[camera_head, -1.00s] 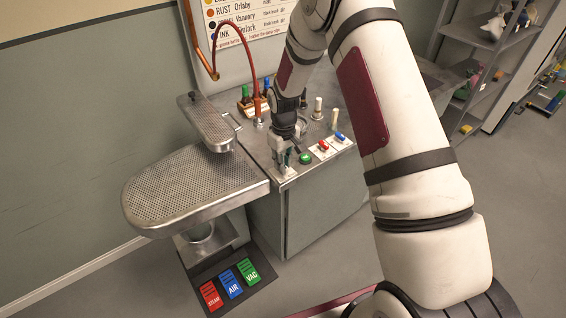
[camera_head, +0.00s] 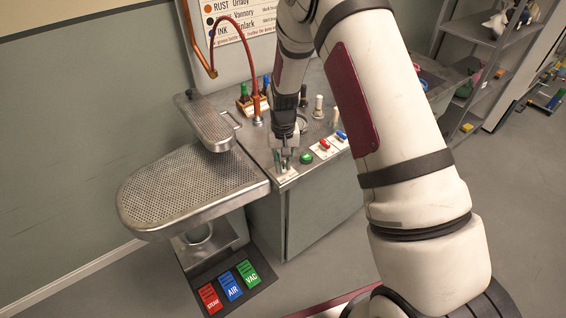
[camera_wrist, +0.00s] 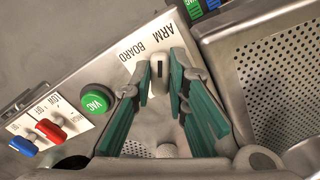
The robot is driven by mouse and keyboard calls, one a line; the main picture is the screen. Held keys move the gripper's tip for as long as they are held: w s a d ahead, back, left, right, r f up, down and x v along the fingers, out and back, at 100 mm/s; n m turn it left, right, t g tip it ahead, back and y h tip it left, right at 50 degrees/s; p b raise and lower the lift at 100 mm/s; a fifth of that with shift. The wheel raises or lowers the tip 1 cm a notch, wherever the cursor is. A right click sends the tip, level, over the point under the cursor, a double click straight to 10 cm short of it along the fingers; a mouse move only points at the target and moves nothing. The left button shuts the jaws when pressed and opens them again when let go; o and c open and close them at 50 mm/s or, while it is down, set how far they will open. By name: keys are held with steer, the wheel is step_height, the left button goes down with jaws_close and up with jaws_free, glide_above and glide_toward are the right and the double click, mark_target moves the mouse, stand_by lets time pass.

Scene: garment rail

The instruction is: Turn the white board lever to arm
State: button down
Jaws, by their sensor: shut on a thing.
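The white board lever (camera_wrist: 160,76) is a small pale knob with a dark mark, on a white plate (camera_wrist: 140,50) lettered ARM and BOARD in the wrist view. My gripper (camera_wrist: 161,73) has its green-padded fingers on both sides of the knob and is shut on it. The lettering appears upside down and slanted beyond the knob. In the head view my gripper (camera_head: 284,168) points down at the front left corner of the steel counter. The fingers hide the lever there, and I cannot tell its exact setting.
A green VAC button (camera_wrist: 96,101), a red lever (camera_wrist: 50,130) and a blue lever (camera_wrist: 23,146) sit beside the plate. The perforated ironing board (camera_head: 190,190) is left of the counter. STEAM, AIR and VAC pedals (camera_head: 229,287) are on the floor. Bottles (camera_head: 252,92) stand behind.

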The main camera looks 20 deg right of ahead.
mark_target(283, 166)
stand_by(0.4)
steer(key=c, duration=1.6)
jaws_free()
steer(key=shift+o, duration=0.2)
step_height(283, 166, up, 12)
